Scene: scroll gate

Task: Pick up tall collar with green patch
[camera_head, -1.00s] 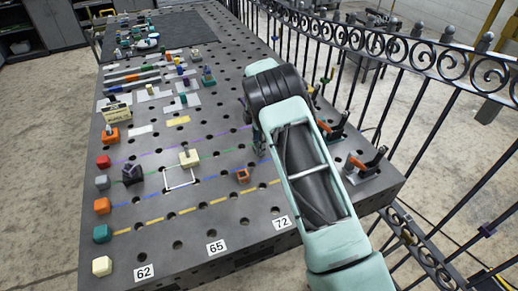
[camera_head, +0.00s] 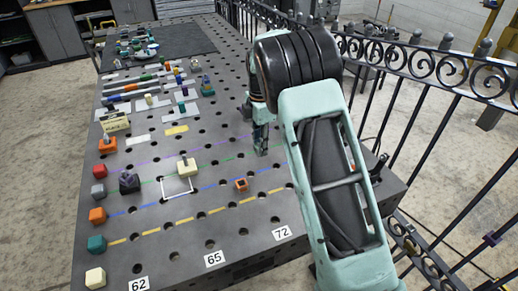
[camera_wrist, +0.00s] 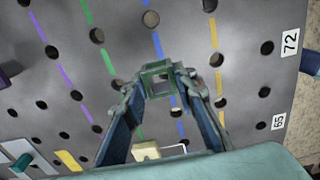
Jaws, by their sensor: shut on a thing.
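My gripper (camera_wrist: 160,78) points down over the perforated table. Its two blue-sided fingers close in on a small square, hollow, grey-green piece (camera_wrist: 158,70), which I take to be the tall collar. A hole shows through its middle. A distinct green patch cannot be told apart on it. In the head view, my gripper (camera_head: 261,143) is low over the table, right of the cream block; my arm partly hides it, and the collar is too small to make out there.
A small orange hollow piece (camera_head: 241,184) lies nearby on the table. A cream block with a post (camera_head: 186,167) stands at a white square outline, with a dark piece (camera_head: 129,181) to its left. Coloured blocks line the left edge. A black railing (camera_head: 420,70) runs along the right.

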